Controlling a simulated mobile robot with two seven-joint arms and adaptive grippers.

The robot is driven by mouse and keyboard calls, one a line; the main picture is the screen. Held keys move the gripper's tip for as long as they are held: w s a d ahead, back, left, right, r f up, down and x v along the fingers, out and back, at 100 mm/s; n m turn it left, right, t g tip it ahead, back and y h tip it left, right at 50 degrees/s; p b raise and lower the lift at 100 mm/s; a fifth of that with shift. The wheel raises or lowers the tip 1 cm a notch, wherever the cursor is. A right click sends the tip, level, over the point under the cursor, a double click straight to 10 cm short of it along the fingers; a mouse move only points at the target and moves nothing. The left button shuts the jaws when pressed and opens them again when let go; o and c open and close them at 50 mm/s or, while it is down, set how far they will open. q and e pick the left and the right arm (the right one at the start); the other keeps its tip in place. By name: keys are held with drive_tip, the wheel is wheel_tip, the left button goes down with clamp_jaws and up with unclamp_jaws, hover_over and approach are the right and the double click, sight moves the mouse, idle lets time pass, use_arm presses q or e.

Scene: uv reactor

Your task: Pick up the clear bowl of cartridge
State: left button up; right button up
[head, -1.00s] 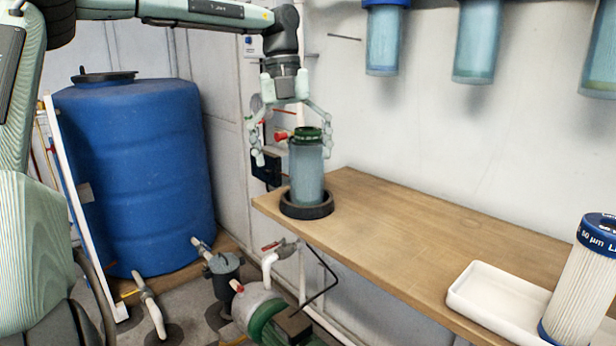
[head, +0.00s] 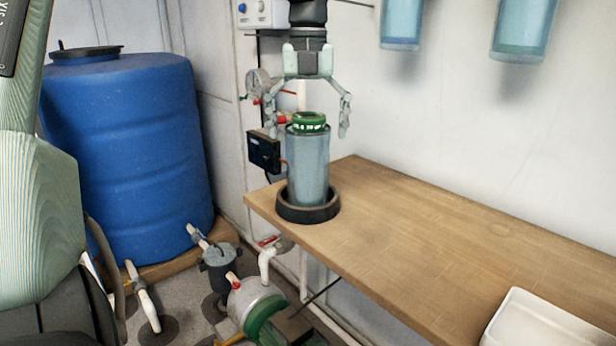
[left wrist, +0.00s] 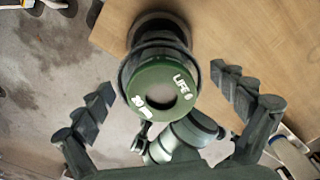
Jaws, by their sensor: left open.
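The clear bowl (head: 308,172) stands upright in a black ring holder (head: 308,214) at the left end of the wooden bench. A cartridge with a green cap (head: 309,121) is in it. In the left wrist view the green cap (left wrist: 150,78) faces the camera and hides most of the bowl. My left gripper (head: 308,131) points down above the bowl, open, with one finger on each side of its top. In the left wrist view the open fingers (left wrist: 162,80) lie left and right of the cap, apart from it. My right gripper is not in view.
The wooden bench (head: 420,240) is clear to the right, up to a white tray (head: 545,325). Blue housings (head: 522,30) hang on the wall above. A dark box (head: 264,152) and a gauge are behind the bowl. A blue barrel (head: 130,150) and piping stand left.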

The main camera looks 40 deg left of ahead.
sight(308, 153)
use_arm(q)
wheel_tip(308, 153, down, 4)
drive_tip(key=shift+f, duration=0.25)
drive_tip(key=shift+c, duration=0.2)
drive_tip(key=c, duration=1.9)
